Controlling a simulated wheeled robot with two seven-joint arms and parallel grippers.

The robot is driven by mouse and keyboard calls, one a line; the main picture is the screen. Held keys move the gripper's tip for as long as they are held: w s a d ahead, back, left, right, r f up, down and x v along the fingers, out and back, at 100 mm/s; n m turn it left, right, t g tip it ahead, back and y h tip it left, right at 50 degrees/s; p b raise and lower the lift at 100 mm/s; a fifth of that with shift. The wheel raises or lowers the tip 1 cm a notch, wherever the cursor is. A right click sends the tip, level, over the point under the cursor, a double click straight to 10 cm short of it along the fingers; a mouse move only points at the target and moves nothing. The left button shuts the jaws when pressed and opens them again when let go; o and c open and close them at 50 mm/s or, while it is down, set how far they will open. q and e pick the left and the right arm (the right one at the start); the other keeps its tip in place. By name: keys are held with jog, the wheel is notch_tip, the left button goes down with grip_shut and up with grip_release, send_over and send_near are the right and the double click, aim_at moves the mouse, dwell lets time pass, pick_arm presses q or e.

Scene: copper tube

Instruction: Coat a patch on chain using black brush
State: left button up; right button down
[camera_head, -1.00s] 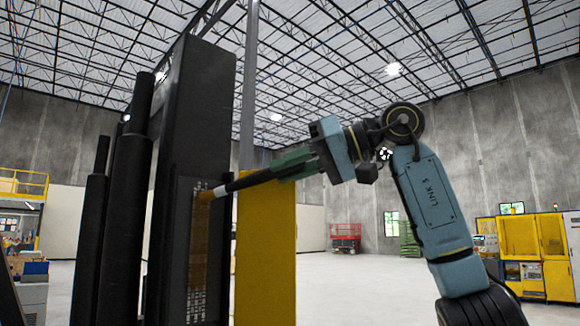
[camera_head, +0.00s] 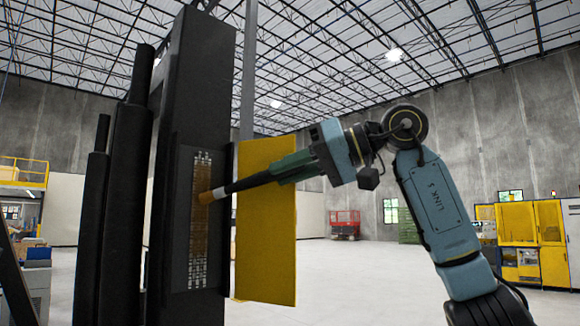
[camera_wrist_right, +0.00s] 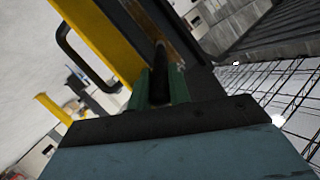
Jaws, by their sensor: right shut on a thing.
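The chain (camera_head: 199,272) runs vertically in a slot in the tall black column. A brown patch (camera_head: 200,232) covers much of its visible length, with bare grey links above and below. My right gripper (camera_head: 281,172) is shut on the black brush (camera_head: 245,183), which points left. In the right wrist view the green fingers hold the dark brush handle (camera_wrist_right: 159,75); the tip is hard to make out there. My left gripper is not in view.
The black column (camera_head: 203,90) stands at left, with dark cylinders (camera_head: 127,190) beside it. Floor to the right is clear; yellow machines (camera_head: 520,235) stand far off.

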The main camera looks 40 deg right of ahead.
jog(key=b, duration=0.4)
send_over(290, 254)
jog(key=s+a, duration=0.2)
jog(key=shift+s+f, duration=0.2)
jog(key=shift+f, duration=3.2)
jog(key=shift+f+b, duration=2.15)
jog(key=shift+f, duration=1.25)
jog(key=shift+s, duration=0.1)
jog(key=s, duration=0.6)
jog(key=shift+d+b, duration=0.25)
jog(key=shift+b, duration=0.15)
jog(key=s, duration=0.3)
jog(key=shift+d, duration=0.1)
jog(key=shift+w, duration=0.2)
